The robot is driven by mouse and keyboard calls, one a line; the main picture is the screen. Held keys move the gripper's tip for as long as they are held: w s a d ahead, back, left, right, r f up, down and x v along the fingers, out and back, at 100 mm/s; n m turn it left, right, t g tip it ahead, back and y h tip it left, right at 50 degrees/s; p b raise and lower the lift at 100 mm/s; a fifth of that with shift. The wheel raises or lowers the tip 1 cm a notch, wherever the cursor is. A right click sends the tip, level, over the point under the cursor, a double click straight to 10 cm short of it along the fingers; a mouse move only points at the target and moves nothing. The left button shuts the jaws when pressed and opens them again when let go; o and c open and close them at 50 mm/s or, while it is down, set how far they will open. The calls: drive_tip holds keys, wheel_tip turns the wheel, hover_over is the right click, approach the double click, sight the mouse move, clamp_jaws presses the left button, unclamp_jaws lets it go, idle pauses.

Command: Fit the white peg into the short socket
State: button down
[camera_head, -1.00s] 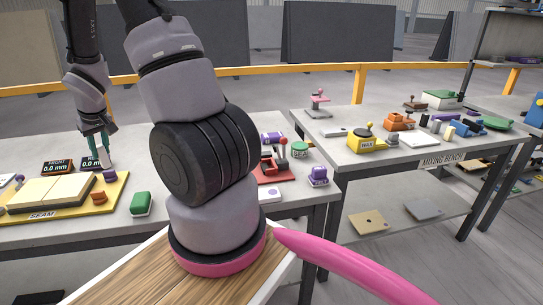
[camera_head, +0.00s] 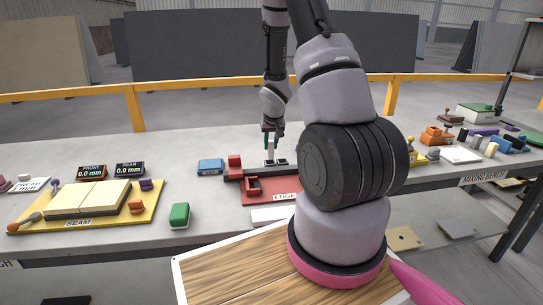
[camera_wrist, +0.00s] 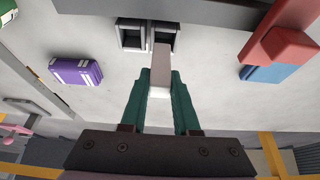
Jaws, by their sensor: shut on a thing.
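My gripper (camera_head: 270,131) hangs over the rear of the grey bench. Its green fingers are shut on the white peg (camera_head: 270,150), which points down. In the wrist view the peg (camera_wrist: 161,68) reaches out from between the fingers (camera_wrist: 159,98). Two square dark-mouthed sockets stand side by side: a left one (camera_wrist: 131,35) and a right one (camera_wrist: 172,31). The peg's far end overlaps the right socket's near edge in that view. I cannot tell whether it is inside or above. The socket pair also shows small beneath the peg in the head view (camera_head: 281,162). Which socket is short is unclear.
A red EDGE fixture (camera_head: 262,192) with a dark bar stands just in front of the sockets. A blue block (camera_head: 210,166) is left of it. A purple block (camera_wrist: 77,72) lies beside the sockets in the wrist view. The yellow SEAM board (camera_head: 140,208) is further left.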

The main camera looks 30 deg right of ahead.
sight(270, 150)
drive_tip(key=shift+a+f, duration=0.15)
drive_tip(key=shift+f, duration=1.95)
drive_tip(key=shift+f, duration=0.1)
drive_tip(key=c, duration=0.7)
unclamp_jaws()
drive_tip(key=shift+f, duration=0.1)
drive_tip(key=shift+o, duration=0.2)
